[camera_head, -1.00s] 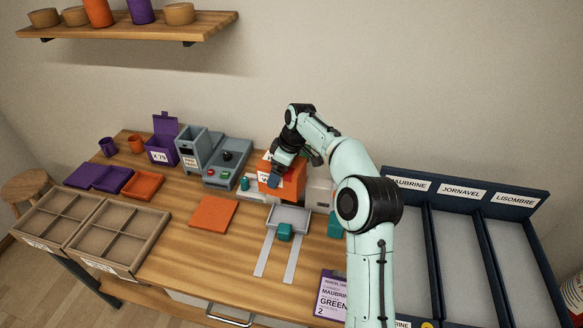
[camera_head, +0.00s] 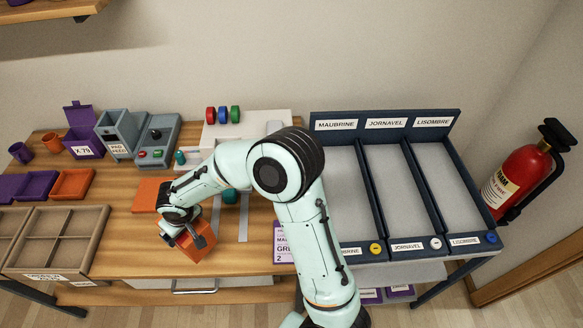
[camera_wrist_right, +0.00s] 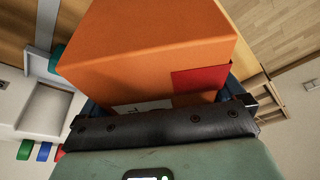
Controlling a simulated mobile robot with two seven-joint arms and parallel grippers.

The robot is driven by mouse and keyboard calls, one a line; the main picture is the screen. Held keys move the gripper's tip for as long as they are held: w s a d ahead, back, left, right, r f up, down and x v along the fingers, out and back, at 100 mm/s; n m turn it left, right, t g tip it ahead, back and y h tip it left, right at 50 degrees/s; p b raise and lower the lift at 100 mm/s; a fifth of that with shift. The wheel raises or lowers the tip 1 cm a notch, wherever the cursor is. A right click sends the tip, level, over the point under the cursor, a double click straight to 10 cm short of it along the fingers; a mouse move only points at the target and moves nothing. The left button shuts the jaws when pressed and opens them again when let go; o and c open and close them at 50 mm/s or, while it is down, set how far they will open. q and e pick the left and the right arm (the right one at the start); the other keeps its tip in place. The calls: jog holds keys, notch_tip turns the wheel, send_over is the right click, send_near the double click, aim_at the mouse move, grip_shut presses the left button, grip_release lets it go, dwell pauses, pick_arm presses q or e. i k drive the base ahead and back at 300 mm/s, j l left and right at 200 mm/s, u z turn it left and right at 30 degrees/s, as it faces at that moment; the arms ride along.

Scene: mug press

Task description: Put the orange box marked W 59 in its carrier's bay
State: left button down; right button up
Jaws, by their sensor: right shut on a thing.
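The orange box (camera_head: 197,247) is held above the front of the table, left of the middle of the head view. My right gripper (camera_head: 187,228) is shut on it. In the wrist view the orange box (camera_wrist_right: 150,45) fills the space beyond the jaws, with a red patch and a white label mostly hidden by the gripper (camera_wrist_right: 165,110). Its marking cannot be read now. The carrier bays are three dark blue trays: Maubrine (camera_head: 348,205), Jornavel (camera_head: 408,195) and Lisombre (camera_head: 452,180). All look empty. My left gripper is out of view.
A flat orange piece (camera_head: 147,196) and divided trays (camera_head: 55,240) are at left. A fire extinguisher (camera_head: 520,178) hangs at right.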

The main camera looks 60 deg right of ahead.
aim_at(392, 208)
jog(key=k, duration=0.85)
jog(key=k+l, duration=0.55)
jog(key=l, duration=1.35)
jog(key=i, duration=0.05)
